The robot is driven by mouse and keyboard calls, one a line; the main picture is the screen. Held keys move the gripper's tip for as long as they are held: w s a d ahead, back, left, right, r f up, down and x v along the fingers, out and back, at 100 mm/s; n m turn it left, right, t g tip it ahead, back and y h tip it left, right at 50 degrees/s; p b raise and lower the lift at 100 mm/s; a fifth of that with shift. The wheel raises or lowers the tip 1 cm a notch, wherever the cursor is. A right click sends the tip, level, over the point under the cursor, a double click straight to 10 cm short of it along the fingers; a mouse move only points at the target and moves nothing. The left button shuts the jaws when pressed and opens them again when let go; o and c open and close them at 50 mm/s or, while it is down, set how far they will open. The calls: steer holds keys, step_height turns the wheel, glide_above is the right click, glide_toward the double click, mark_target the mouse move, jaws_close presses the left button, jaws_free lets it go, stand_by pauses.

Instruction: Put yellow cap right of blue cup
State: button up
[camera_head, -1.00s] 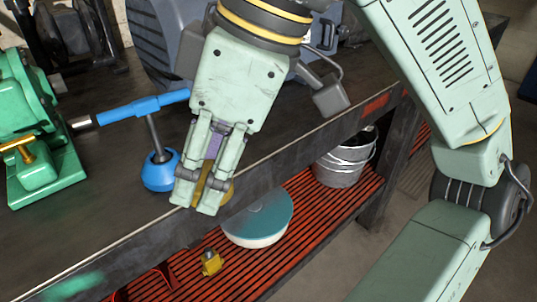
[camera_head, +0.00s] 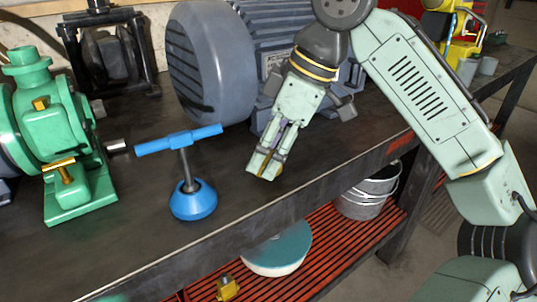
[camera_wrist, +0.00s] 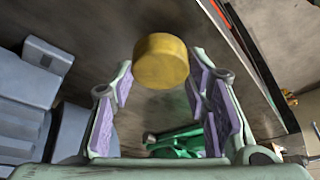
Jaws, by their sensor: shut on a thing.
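The yellow cap (camera_wrist: 162,61) is a short, dull yellow cylinder between the fingertips in the wrist view. My gripper (camera_head: 264,168) is shut on it. In the head view the fingers mostly hide the cap. The blue cup (camera_head: 193,201) is a round blue base on the dark workbench (camera_head: 235,225), with a metal rod and a blue T-shaped bar rising from it. My gripper is to the right of the blue cup, near the bench's front edge and apart from the cup. I cannot tell whether the cap touches the bench.
A green pump (camera_head: 45,130) stands left of the cup. A large grey-blue motor (camera_head: 208,62) stands behind it. Below the bench, a red slatted shelf (camera_head: 335,255) holds a teal disc (camera_head: 278,248), metal buckets (camera_head: 368,190) and a small yellow part (camera_head: 227,288).

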steer(key=shift+f, duration=0.65)
steer(key=shift+f, duration=0.2)
steer(key=o, duration=0.8)
steer(key=shift+c, duration=0.2)
steer(key=shift+r, duration=0.15)
steer(key=p+v, duration=0.1)
steer(key=v, duration=1.1)
steer(key=shift+p, duration=0.4)
